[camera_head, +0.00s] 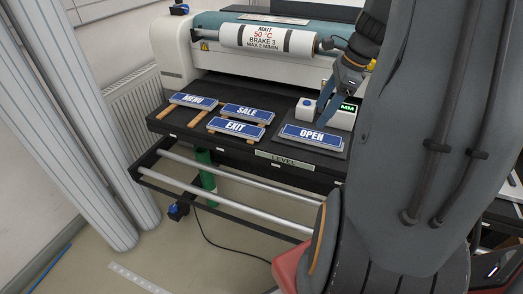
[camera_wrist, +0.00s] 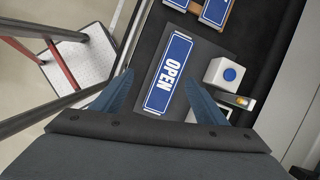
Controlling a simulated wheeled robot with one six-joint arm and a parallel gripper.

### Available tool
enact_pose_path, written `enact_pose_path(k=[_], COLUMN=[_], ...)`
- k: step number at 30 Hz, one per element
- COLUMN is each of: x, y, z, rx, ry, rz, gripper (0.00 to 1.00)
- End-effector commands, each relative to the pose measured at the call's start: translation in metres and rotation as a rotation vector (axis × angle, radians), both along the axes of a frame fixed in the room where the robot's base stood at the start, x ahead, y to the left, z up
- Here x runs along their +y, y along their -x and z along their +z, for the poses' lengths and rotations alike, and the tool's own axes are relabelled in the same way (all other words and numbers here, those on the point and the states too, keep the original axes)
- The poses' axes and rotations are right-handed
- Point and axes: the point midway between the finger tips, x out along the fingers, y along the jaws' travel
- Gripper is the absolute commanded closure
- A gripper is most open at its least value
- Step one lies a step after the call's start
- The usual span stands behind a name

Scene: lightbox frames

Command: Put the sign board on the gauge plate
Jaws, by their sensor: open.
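The blue OPEN sign board (camera_head: 311,136) lies on the dark grey gauge plate (camera_wrist: 205,48), beside a white gauge unit (camera_head: 341,117) with a green MM display. The board also shows in the wrist view (camera_wrist: 168,75), lying between my fingers in the picture and looking flat on the plate. My gripper (camera_head: 323,112) is above the board's rear side, its blue fingers spread and holding nothing. It also shows in the wrist view (camera_wrist: 159,80). Any gap under the board is too small to tell.
The MENU (camera_head: 193,100), SALE (camera_head: 246,111) and EXIT (camera_head: 236,126) boards rest on wooden strips to the left on the black shelf (camera_head: 180,128). The laminator roller (camera_head: 268,40) is behind.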

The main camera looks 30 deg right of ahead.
Motion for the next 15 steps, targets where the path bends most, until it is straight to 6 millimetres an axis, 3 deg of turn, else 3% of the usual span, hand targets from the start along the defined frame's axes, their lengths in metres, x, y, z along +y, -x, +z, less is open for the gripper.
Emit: enact_pose_path(k=[1, 6, 12, 15], x=[0.027, 0.111, 0.196, 0.229], y=[-0.003, 0.002, 0.025, 0.038], z=[-0.003, -0.015, -0.027, -0.031], rx=[-0.002, -0.028, -0.087, -0.123], ry=[0.039, 0.196, 0.355, 0.419], rz=[0.137, 0.691, 1.363, 1.664], gripper=[0.33, 0.33, 0.33, 0.33])
